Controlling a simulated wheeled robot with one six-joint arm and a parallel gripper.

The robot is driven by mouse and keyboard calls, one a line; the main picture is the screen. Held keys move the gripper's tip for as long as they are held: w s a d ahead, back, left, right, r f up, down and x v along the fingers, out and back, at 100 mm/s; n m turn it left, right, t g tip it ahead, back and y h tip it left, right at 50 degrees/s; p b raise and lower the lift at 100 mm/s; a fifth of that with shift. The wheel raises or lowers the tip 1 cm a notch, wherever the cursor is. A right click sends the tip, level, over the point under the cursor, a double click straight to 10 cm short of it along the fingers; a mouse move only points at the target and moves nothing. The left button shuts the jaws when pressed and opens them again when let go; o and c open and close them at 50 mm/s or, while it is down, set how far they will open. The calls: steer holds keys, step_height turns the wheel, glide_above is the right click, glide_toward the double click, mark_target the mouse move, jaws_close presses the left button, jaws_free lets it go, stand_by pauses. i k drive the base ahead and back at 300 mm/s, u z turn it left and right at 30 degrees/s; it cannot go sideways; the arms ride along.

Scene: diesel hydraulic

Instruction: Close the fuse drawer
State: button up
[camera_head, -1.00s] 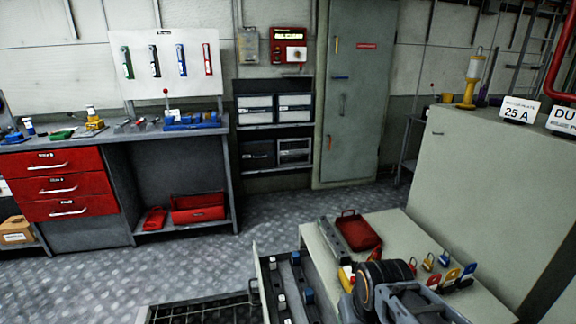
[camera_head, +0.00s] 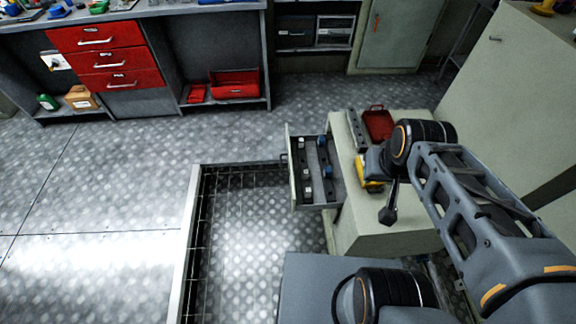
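The fuse drawer (camera_head: 291,185) is pulled out to the left from the pale low cabinet (camera_head: 375,237). Its handle (camera_head: 284,161) is on the left-hand front. Rows of dark holders with blue and whitish pieces show inside it. My arm comes in from the right, over the cabinet. My gripper (camera_head: 388,215) seems to be the dark end pointing down beside the wrist, above the cabinet and right of the drawer. It looks apart from the drawer front. Its fingers are too small and dark to tell open from shut.
A taller pale cabinet (camera_head: 510,75) stands behind at the right. Left of the drawer is a framed floor recess (camera_head: 245,240). Open floor lies farther left, before the red-drawered workbench (camera_head: 110,60).

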mark_target(332, 193)
steer(key=k, duration=0.4)
steer(key=u, duration=1.75)
steer(key=i, duration=1.25)
steer(key=z, duration=0.9)
steer(key=k, duration=0.4)
steer(key=u, duration=0.25)
steer(key=i, duration=0.5)
steer(key=z, duration=0.05)
